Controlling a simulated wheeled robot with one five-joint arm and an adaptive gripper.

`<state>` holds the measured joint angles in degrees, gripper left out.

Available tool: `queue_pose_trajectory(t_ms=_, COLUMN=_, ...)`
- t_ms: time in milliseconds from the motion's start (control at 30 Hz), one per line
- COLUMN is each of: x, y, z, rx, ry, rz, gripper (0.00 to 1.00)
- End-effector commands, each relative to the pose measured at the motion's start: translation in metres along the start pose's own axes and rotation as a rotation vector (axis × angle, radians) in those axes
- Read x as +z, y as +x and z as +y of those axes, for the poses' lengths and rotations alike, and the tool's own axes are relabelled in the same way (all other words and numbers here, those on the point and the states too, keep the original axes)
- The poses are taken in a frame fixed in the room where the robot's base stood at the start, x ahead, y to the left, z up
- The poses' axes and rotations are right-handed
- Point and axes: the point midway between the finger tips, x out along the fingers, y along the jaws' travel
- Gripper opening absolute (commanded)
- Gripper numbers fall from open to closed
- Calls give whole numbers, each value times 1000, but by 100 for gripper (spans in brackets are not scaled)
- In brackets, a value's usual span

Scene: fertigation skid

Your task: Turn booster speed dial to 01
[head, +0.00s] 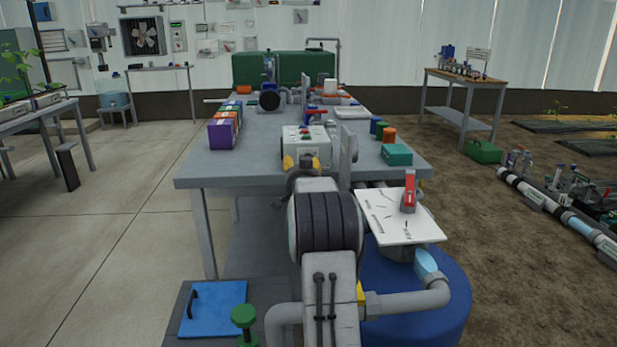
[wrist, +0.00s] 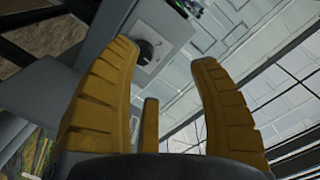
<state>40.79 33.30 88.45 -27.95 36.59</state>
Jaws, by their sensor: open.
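A black round dial (wrist: 143,52) sits on a white plate on the face of a pale grey box in the wrist view. Its pointer and scale are too small to read. The pale grey control box (head: 319,147) stands on the grey bench in the head view, with small red and green parts on top. My gripper (wrist: 165,52) has its yellow fingers spread apart, with nothing between them. In the wrist view the dial shows between the fingertips, nearer the left one, and appears apart from them. In the head view my gripper (head: 298,163) is in front of the box and hides part of it.
The grey bench (head: 215,172) also bears a purple box (head: 221,134), a teal box (head: 397,155) and an upright grey plate (head: 347,145) right of the control box. A white board with a red-handled valve (head: 409,192) sits over a blue drum (head: 415,290) nearby.

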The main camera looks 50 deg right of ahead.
Motion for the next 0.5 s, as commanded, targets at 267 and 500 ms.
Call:
queue_pose_trajectory(t_ms=267, x=-2, y=17, z=31, rx=-10, ry=35, rz=74, gripper=56)
queue_pose_trajectory(t_ms=500, x=-4, y=32, z=32, rx=-11, ry=37, rz=78, gripper=56)
